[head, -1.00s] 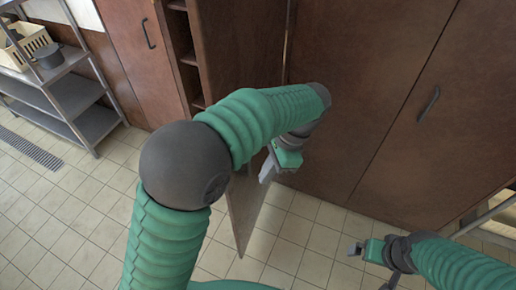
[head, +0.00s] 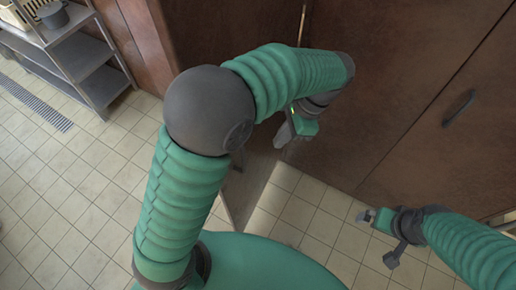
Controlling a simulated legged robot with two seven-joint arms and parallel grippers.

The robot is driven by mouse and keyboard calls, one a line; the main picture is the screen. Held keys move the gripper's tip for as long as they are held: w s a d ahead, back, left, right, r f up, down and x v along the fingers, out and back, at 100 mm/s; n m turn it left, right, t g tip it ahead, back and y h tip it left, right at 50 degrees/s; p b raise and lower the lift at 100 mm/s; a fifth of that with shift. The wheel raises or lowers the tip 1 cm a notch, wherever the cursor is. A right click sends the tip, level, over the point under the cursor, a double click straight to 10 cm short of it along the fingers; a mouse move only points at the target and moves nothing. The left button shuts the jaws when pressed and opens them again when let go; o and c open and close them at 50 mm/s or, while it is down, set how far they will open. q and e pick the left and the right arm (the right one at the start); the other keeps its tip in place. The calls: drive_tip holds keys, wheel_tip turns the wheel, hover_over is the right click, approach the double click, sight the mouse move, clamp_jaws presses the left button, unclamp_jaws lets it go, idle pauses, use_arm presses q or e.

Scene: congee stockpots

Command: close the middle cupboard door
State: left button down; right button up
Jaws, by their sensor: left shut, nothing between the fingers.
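The middle cupboard door (head: 225,30) is a brown panel standing open, swung out from its hinge side near the pale vertical strip. Its lower part (head: 252,175) shows below my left arm, narrowing towards the floor. My arm hides much of its middle. My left gripper (head: 282,138) is shut and empty, pointing down just right of the door panel. I cannot tell whether it touches the panel. My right gripper (head: 368,216) is low at the right, over the floor and apart from the door; its jaw state is unclear.
A closed brown cupboard door (head: 420,100) with a dark handle (head: 458,107) fills the right. A metal shelf rack (head: 85,60) with a grey pot (head: 52,14) stands at the far left. Tiled floor (head: 60,190) is clear at the left, with a drain grate (head: 38,103).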

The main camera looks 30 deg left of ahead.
use_arm(q)
drive_tip(key=s+a+f+p, duration=0.2)
drive_tip(key=s+a+f, duration=0.2)
drive_tip(key=f, duration=0.3)
drive_tip(key=shift+s+a+f, duration=0.2)
drive_tip(key=shift+s+a, duration=0.1)
drive_tip(key=shift+a, duration=0.6)
use_arm(e)
drive_tip(key=v, duration=0.2)
drive_tip(key=shift+s+r, duration=0.3)
drive_tip(key=shift+r, duration=0.05)
use_arm(q)
drive_tip(key=shift+w, duration=0.2)
use_arm(e)
drive_tip(key=shift+w+d+f, duration=0.1)
drive_tip(key=shift+w, duration=0.15)
